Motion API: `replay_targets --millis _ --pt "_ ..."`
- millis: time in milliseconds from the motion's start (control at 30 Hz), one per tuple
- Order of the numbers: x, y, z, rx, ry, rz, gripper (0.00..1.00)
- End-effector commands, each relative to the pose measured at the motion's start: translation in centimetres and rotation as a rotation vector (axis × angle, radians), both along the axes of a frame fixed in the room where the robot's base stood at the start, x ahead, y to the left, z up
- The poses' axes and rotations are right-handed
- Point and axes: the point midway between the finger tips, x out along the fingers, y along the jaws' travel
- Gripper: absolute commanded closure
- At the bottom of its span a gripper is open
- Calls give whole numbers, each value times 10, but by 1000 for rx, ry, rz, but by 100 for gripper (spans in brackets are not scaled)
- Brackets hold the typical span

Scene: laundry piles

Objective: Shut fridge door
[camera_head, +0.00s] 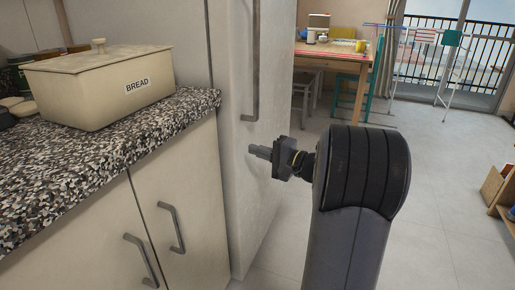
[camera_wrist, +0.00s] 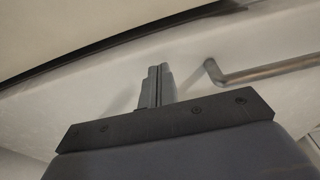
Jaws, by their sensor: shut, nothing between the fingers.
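The fridge door (camera_head: 233,165) is the tall cream panel beside the counter, with a long vertical grey handle (camera_head: 251,60). My gripper (camera_head: 255,152) is in front of the door's lower part, just below the handle, pointing left toward the panel. Its fingers are together and empty. In the wrist view, my gripper (camera_wrist: 157,72) points at the pale door (camera_wrist: 110,90), with the handle's bent end (camera_wrist: 215,72) to its right. A dark strip (camera_wrist: 120,38) runs along the door's edge. I cannot tell whether the fingertips touch the door or whether it is fully shut.
A speckled counter (camera_head: 110,150) with a bread box (camera_head: 105,88) stands left of the fridge, over cupboards with handles. A wooden table (camera_head: 350,62), a stool and a drying rack (camera_head: 445,60) are at the back. The floor (camera_head: 440,180) to the right is mostly clear.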

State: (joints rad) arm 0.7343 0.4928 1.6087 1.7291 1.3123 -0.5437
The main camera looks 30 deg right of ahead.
Motion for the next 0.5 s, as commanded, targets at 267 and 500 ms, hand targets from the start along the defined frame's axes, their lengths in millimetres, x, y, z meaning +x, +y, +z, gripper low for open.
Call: replay_targets --millis 267,500 --pt "-36 25 2 2 1 -1 100" --pt "-61 43 1 1 1 -1 100"
